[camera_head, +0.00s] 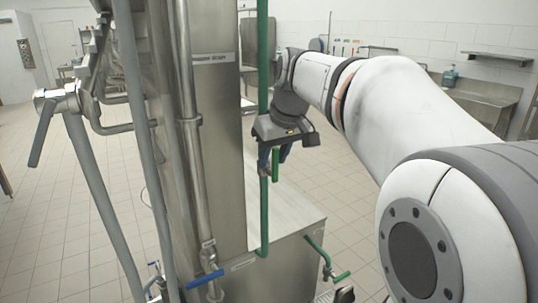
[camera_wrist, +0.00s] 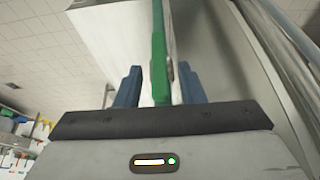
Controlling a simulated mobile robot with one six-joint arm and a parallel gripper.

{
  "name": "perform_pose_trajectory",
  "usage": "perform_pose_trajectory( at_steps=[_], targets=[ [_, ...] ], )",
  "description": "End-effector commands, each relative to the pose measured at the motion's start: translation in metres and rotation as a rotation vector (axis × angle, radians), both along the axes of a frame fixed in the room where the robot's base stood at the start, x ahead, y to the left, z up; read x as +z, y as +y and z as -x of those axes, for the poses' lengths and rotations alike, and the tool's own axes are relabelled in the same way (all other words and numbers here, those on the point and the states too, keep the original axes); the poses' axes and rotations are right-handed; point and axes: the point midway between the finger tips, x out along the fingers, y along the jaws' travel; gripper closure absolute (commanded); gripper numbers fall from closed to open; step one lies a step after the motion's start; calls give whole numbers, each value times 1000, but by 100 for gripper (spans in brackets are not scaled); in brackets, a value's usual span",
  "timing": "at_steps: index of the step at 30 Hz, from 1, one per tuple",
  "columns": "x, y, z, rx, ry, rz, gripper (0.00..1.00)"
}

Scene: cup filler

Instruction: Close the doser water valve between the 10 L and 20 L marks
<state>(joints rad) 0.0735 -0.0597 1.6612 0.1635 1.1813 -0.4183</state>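A green valve handle (camera_head: 275,166) hangs beside a vertical green pipe (camera_head: 263,215) at the steel machine. My gripper (camera_head: 274,155) is at this handle, with its blue fingers pointing down. In the wrist view the green handle (camera_wrist: 158,65) stands between the two blue fingers of my gripper (camera_wrist: 160,70). The fingers are apart, with a visible gap on each side of the handle. Nothing is gripped. No 10 L or 20 L marks or water level can be read in either view.
A blue-handled valve (camera_head: 205,279) and another green-handled valve (camera_head: 341,275) sit lower down. A grey lever valve (camera_head: 42,130) is at the left. Steel pipes and a tall steel column (camera_head: 222,150) stand left of my gripper.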

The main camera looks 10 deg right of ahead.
Motion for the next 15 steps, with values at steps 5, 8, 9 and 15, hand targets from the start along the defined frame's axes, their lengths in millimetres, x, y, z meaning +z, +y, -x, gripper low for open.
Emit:
perform_pose_trajectory(
  at_steps=[5,8,9,15],
  targets=[
    [-1,0,0,0,0,0,65],
    [-1,1,0,1,0,0,68],
    [-1,0,0,1,0,0,71],
    [0,1,0,1,0,0,87]
  ],
)
